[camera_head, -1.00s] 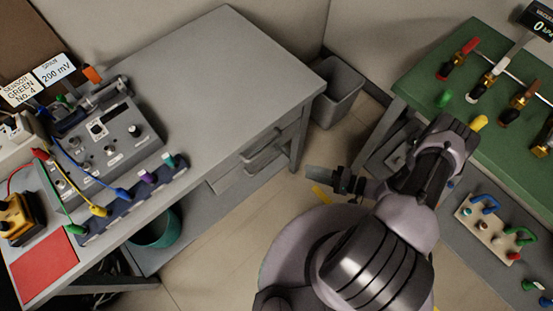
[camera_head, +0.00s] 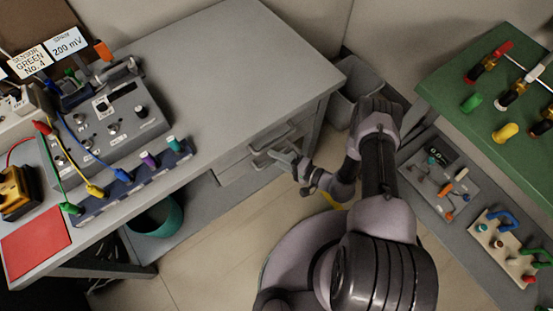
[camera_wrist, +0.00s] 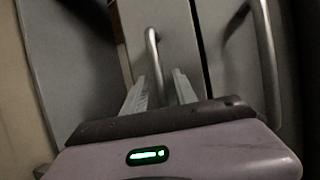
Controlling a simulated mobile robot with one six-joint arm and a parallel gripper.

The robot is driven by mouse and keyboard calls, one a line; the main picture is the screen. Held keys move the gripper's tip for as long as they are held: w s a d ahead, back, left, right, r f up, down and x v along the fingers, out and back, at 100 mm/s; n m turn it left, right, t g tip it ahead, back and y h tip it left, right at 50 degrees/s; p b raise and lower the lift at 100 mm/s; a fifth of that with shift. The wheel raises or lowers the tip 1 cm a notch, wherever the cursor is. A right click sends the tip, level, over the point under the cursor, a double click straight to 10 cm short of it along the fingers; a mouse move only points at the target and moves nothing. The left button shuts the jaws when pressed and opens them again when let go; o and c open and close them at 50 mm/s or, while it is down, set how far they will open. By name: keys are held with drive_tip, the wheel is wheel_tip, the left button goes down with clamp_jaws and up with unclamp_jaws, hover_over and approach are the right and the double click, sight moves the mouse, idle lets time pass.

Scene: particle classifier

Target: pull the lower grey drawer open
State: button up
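The lower grey drawer (camera_head: 232,174) is in the grey table's front, below an upper drawer with its own bar handle (camera_head: 274,136). It looks shut. My gripper (camera_head: 284,158) is in front of the lower drawer and partly covers its handle. In the wrist view, my gripper's two pale fingers (camera_wrist: 160,90) are apart. The lower drawer's metal bar handle (camera_wrist: 152,48) runs down into the gap between them. I cannot tell whether the fingers touch it. The upper drawer's handle (camera_wrist: 266,50) stands to the right, outside the fingers.
A grey bin (camera_head: 362,78) stands beyond the table's right end. A green-topped table (camera_head: 480,110) with connectors is at the right. A teal bin (camera_head: 158,218) is under the grey table (camera_head: 225,60). Some bare floor (camera_head: 225,240) shows in front of the drawers.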

clamp_jaws()
idle(1.4)
